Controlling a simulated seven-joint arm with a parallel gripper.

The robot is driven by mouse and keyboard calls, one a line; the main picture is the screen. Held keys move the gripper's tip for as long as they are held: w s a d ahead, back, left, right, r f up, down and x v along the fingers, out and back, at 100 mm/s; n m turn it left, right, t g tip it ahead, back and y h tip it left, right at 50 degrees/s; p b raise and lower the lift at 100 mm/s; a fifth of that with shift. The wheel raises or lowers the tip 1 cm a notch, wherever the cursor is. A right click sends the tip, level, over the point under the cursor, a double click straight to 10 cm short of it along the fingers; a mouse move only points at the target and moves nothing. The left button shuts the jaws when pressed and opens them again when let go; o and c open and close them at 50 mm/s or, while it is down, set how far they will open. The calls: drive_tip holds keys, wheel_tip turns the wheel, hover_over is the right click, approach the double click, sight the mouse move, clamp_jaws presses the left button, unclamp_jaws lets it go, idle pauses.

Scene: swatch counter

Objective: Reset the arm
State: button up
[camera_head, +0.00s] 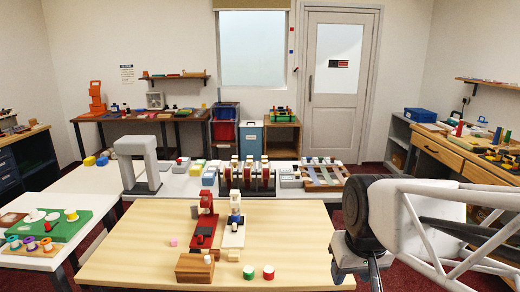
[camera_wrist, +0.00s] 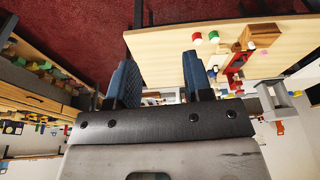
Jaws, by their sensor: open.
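My gripper (camera_wrist: 158,72) shows in the wrist view with its two dark blue, ridged fingers standing well apart. It is open, and nothing is between the fingers. In the head view my arm reaches in from the right, beside the right edge of the pale wooden table (camera_head: 140,262). The fingers are hard to make out there.
A grey arch (camera_head: 136,150) stands behind. The table's left part is clear.

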drive_tip(key=s+d+f+m, duration=0.1)
drive_tip(key=s, duration=0.5)
drive_tip(key=shift+s+d+f+h, duration=0.25)
drive_tip(key=shift+s+f+h, duration=0.05)
